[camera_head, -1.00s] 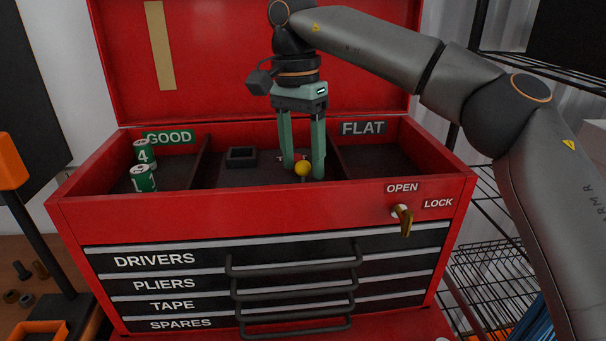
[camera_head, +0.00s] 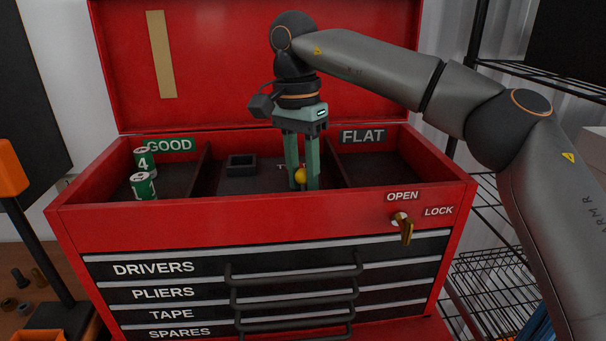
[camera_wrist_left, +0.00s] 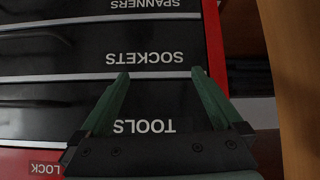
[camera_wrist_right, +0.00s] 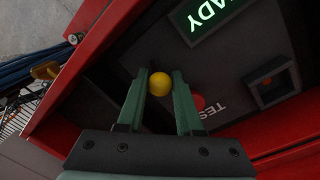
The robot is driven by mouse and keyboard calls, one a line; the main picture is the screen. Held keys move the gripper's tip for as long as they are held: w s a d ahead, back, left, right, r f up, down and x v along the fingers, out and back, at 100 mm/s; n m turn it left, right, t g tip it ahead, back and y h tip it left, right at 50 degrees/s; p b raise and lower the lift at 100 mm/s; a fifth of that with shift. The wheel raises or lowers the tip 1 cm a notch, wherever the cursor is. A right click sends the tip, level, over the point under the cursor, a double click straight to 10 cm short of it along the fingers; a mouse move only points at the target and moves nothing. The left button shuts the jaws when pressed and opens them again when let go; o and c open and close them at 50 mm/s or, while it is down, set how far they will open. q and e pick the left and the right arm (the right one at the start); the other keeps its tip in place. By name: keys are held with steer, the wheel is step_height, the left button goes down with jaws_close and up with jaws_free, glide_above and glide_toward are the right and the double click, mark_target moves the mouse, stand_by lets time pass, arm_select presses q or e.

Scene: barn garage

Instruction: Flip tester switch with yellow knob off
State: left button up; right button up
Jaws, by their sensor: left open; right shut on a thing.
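The yellow knob (camera_head: 300,175) stands in the middle compartment of the red toolbox (camera_head: 250,223). It also shows in the right wrist view (camera_wrist_right: 159,84), between my fingertips. My right gripper (camera_head: 301,182) reaches down into that compartment and is shut on the yellow knob. The switch's lever below the knob is mostly hidden. In the right wrist view a lit green sign (camera_wrist_right: 208,14) shows the letters "ADY", and a red round part (camera_wrist_right: 198,103) sits by the "TES" lettering. My left gripper (camera_wrist_left: 160,75) is open and empty in front of the drawers marked SOCKETS and TOOLS.
A square black holder (camera_head: 241,165) sits left of the knob. Two green batteries (camera_head: 144,186) stand in the GOOD compartment; the visible part of the FLAT compartment (camera_head: 370,165) is empty. A brass key (camera_head: 404,229) is in the front lock. Wire shelves (camera_head: 490,270) stand at right.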

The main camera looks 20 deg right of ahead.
jaws_close()
